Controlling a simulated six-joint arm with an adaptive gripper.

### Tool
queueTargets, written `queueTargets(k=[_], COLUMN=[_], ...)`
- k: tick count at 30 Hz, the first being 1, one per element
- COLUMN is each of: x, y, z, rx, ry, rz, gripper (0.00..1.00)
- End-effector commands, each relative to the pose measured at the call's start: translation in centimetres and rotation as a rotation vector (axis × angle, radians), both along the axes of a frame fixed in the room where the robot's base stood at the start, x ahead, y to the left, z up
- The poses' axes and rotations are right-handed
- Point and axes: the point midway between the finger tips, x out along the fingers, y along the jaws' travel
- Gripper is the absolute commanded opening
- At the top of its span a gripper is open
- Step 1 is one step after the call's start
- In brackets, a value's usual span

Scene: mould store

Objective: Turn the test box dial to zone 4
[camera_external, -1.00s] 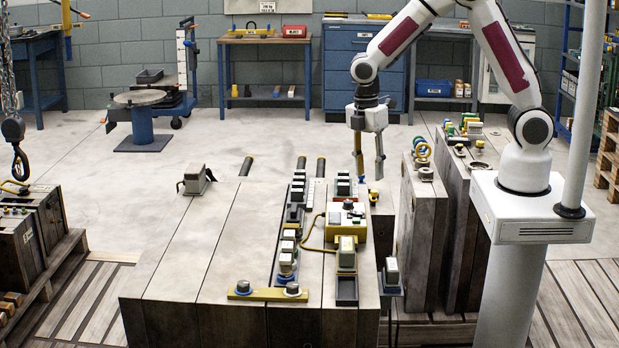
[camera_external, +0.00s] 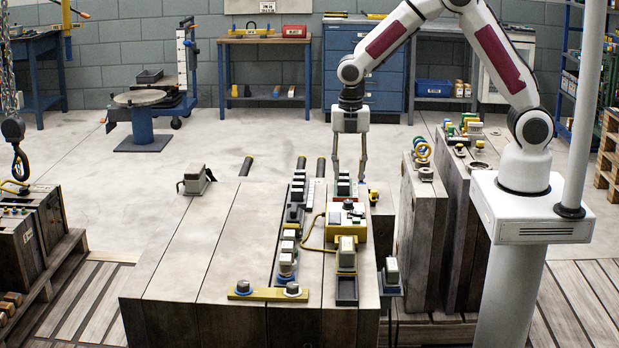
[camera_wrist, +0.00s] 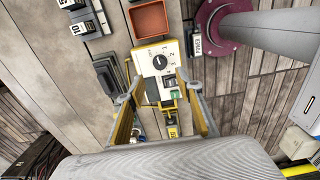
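The test box (camera_external: 330,234) is yellow with a pale top face and stands on the big mould block. Its black dial (camera_external: 348,204) is on the top. In the wrist view the box face (camera_wrist: 172,50) shows the round dial (camera_wrist: 160,62) with small numbers around it; I cannot surely read which one the pointer is at. My gripper (camera_external: 348,178) points down above the mould block, behind the box in the outside view. It is open and empty, its two fingers (camera_wrist: 159,97) apart and clear of the dial.
An orange-red tray (camera_wrist: 150,20) lies near the box. The block's left top (camera_external: 205,235) is mostly clear.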

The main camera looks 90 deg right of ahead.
Motion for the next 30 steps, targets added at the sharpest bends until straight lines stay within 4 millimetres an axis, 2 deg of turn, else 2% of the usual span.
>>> queueTargets(k=[11,30], x=[0.0,0.0], y=[0.0,0.0], z=[-0.8,-7.1], rx=[0.000,0.000], ry=[0.002,0.002], rz=[-0.002,-0.002], gripper=[0.36,0.36])
